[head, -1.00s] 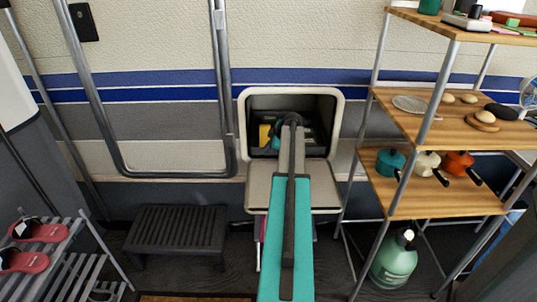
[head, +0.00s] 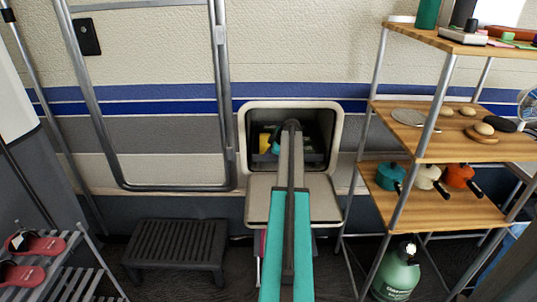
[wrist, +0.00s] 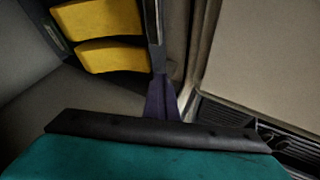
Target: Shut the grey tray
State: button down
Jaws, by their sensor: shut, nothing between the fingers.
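The grey tray (head: 315,157) sits inside the open hatch compartment in the caravan wall, dark and partly hidden behind my arm. A yellow thing (head: 265,143) and something teal show at its left side. My gripper (wrist: 162,98) is shut and empty, its dark fingertips at the compartment opening in the wrist view. Yellow pieces (wrist: 100,38) lie just left of the fingertips there. In the head view my own arm hides the fingertips, so I cannot tell whether they touch the tray.
The hatch flap (head: 262,198) hangs open below the compartment, under my arm. A wooden shelf rack (head: 450,146) with pots stands close on the right. A black step (head: 177,250) stands on the floor to the left, and a shoe rack (head: 75,275) at the far left.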

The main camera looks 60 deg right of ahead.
jog(key=shift+w+d+r, duration=0.15)
jog(key=shift+w+d, duration=0.1)
jog(key=s+a, duration=0.1)
jog(key=a, duration=0.1)
jog(key=s+a, duration=0.1)
jog(key=a, duration=0.1)
jog(key=shift+s, duration=0.4)
jog(key=v, duration=0.9)
jog(key=shift+s+r, duration=0.25)
jog(key=shift+w, duration=0.1)
